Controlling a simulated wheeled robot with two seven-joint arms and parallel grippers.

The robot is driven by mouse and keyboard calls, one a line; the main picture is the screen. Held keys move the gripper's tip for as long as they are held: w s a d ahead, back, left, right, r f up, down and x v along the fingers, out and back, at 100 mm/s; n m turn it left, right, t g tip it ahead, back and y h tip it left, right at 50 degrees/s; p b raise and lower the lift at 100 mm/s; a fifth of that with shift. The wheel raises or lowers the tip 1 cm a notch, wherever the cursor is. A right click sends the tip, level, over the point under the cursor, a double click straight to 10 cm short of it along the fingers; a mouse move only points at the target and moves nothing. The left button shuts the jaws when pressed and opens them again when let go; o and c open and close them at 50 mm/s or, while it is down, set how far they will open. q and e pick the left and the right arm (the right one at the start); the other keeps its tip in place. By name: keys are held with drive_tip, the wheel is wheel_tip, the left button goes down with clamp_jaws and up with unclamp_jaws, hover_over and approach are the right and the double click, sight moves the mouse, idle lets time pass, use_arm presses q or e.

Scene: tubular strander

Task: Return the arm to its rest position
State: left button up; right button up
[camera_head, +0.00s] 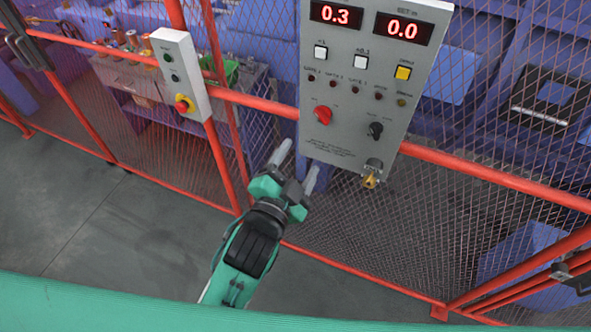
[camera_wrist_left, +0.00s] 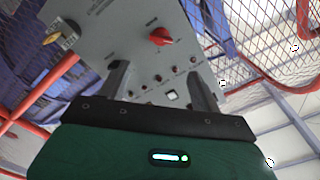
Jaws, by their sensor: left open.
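My left gripper (camera_head: 295,170) is open and empty, in front of the fence just below and left of the grey control panel (camera_head: 345,95). Its arm reaches up from the bottom of the head view. In the left wrist view the two fingers (camera_wrist_left: 160,85) stand apart, with the control panel (camera_wrist_left: 120,38) beyond them and nothing between them. A red knob (camera_head: 323,115) on the panel also shows in the wrist view (camera_wrist_left: 162,36). A black knob (camera_head: 375,130) and a brass key-like part (camera_head: 370,181) sit lower on the panel. My right gripper is not in view.
Red rails (camera_head: 480,178) and wire mesh fence off purple machinery. A smaller grey box (camera_head: 181,70) with a red emergency button (camera_head: 184,104) hangs left of the panel. A bench with a green bin stands behind the mesh. The grey floor (camera_head: 110,225) at left is clear.

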use_arm(q)
drive_tip(key=shift+s+a, duration=0.15)
drive_tip(key=shift+s, duration=0.3)
wheel_tip(320, 180, down, 34)
drive_tip(key=a+n+g+y, duration=0.2)
drive_tip(key=g, duration=0.4)
drive_tip(key=s+a+f+n+g+y, duration=0.1)
drive_tip(key=s+a+f, duration=0.25)
drive_tip(key=f, duration=0.35)
drive_tip(key=s+a+f+n+g, duration=0.1)
drive_tip(key=s+a+f+g, duration=0.1)
drive_tip(key=s+f, duration=0.35)
drive_tip(key=s+a+f+n+g+y, duration=0.1)
drive_tip(key=s+a+f, duration=0.15)
drive_tip(key=f, duration=0.65)
drive_tip(key=s+a+f+n+g, duration=0.1)
drive_tip(key=s+a+f, duration=0.3)
drive_tip(key=s, duration=0.4)
drive_tip(key=s+a+f+n+g+y, duration=0.1)
drive_tip(key=s+a+f+n+g, duration=0.1)
drive_tip(key=s+f, duration=0.4)
drive_tip(key=s+a+f+n+g, duration=0.2)
drive_tip(key=s+a+f, duration=0.3)
drive_tip(key=s, duration=0.7)
drive_tip(key=shift+s+a+f+g+y+b, duration=0.25)
drive_tip(key=shift+a+f+g+y+b, duration=0.15)
drive_tip(key=shift+a+g, duration=0.3)
